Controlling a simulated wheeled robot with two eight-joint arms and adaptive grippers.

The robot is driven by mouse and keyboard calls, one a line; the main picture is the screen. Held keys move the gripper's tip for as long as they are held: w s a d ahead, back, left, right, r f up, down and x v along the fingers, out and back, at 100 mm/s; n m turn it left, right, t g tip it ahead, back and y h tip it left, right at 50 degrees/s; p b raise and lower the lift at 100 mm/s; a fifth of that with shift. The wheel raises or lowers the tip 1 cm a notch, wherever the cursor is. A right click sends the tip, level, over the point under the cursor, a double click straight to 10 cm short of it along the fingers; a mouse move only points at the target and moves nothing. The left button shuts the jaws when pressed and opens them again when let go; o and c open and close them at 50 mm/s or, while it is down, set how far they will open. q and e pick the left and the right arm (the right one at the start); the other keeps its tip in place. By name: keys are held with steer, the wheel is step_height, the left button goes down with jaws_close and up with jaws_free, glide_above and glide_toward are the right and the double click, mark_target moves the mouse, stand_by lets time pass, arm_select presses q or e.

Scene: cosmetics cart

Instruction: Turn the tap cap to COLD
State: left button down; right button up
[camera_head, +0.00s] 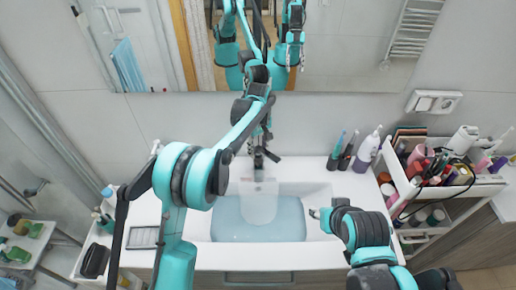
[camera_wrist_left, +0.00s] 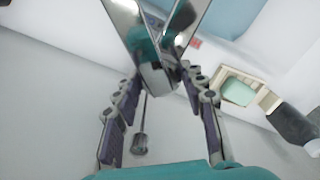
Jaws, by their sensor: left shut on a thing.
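The chrome tap stands at the back of the white basin (camera_head: 318,196), mostly hidden behind my left arm in the head view. My left gripper (camera_head: 261,148) is at the top of the tap. In the left wrist view, the fingers of my left gripper (camera_wrist_left: 162,118) are on both sides of the pointed end of the shiny tap cap (camera_wrist_left: 152,72) and shut on it. A small red mark (camera_wrist_left: 195,43) shows beside the chrome. My right gripper (camera_head: 317,213) is over the basin's right rim, small and partly hidden by its own arm, so its jaws are unclear.
Pale blue water (camera_head: 262,225) lies in the basin, with a whitish stream below the tap. Bottles (camera_head: 368,150) stand at the back right of the counter. A crowded cosmetics cart (camera_head: 440,178) is at right. A mirror (camera_head: 345,45) covers the back wall.

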mark_target(260, 148)
arm_select(q)
steer(key=shift+s+d, duration=0.15)
steer(key=shift+d, duration=0.1)
steer(key=c, duration=0.9)
jaws_free()
steer(key=shift+s+d, duration=0.1)
steer(key=shift+d, duration=0.05)
steer(key=shift+a+r, duration=0.1)
steer(key=shift+a, duration=0.1)
steer(key=shift+r, duration=0.35)
steer(key=r, duration=1.1)
steer(key=shift+d+r, duration=0.1)
steer(key=shift+d, duration=0.1)
